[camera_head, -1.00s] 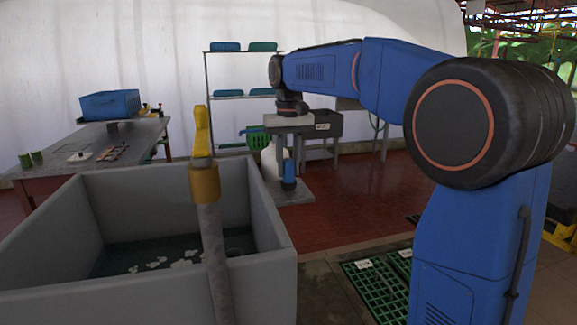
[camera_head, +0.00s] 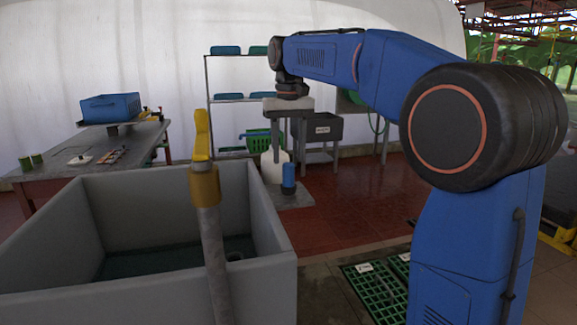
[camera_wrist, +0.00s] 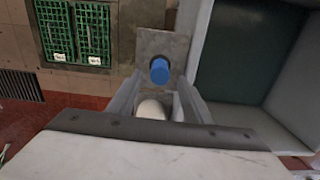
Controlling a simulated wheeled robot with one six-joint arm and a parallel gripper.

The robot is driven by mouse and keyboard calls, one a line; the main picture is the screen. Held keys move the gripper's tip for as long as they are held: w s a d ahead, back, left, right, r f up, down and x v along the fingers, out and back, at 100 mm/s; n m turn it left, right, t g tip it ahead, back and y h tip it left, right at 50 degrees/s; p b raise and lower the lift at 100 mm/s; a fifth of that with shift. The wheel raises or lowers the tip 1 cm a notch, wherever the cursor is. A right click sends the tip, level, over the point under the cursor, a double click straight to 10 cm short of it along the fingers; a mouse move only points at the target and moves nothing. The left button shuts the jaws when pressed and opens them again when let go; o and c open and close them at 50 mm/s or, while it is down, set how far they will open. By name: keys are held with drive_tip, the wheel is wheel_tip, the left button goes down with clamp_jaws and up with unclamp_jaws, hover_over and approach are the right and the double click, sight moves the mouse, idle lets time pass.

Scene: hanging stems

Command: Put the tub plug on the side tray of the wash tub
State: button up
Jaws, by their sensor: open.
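The tub plug (camera_head: 288,175), a blue cylinder with a dark base, stands upright on the grey side tray (camera_head: 302,198) to the right of the wash tub (camera_head: 140,290). The wrist view shows the plug (camera_wrist: 159,71) from above on the tray (camera_wrist: 168,42). My gripper (camera_head: 288,158) is open and empty above the plug. Its fingers point down, spread apart, and seem clear of the plug.
A yellow-handled pipe (camera_head: 205,190) rises in front of the tub. A white container (camera_head: 272,168) stands close to the plug. Green floor grates (camera_head: 375,290) lie at lower right. A table (camera_head: 85,150) with a blue crate stands at left.

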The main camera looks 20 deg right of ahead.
wheel_tip(320, 180, up, 7)
idle(0.3)
drive_tip(key=shift+s+f, duration=0.1)
drive_tip(key=shift+f, duration=0.05)
drive_tip(key=s+d+f+t, duration=0.1)
drive_tip(key=s+d+f, duration=0.3)
drive_tip(key=s, duration=0.5)
drive_tip(key=s+d+f+t, duration=0.1)
drive_tip(key=s+f, duration=0.6)
drive_tip(key=s, duration=0.2)
drive_tip(key=s+d+f+t, duration=0.2)
drive_tip(key=s+f, duration=1.4)
drive_tip(key=f, duration=0.3)
drive_tip(key=shift+s+d+t, duration=0.3)
drive_tip(key=shift+t, duration=0.1)
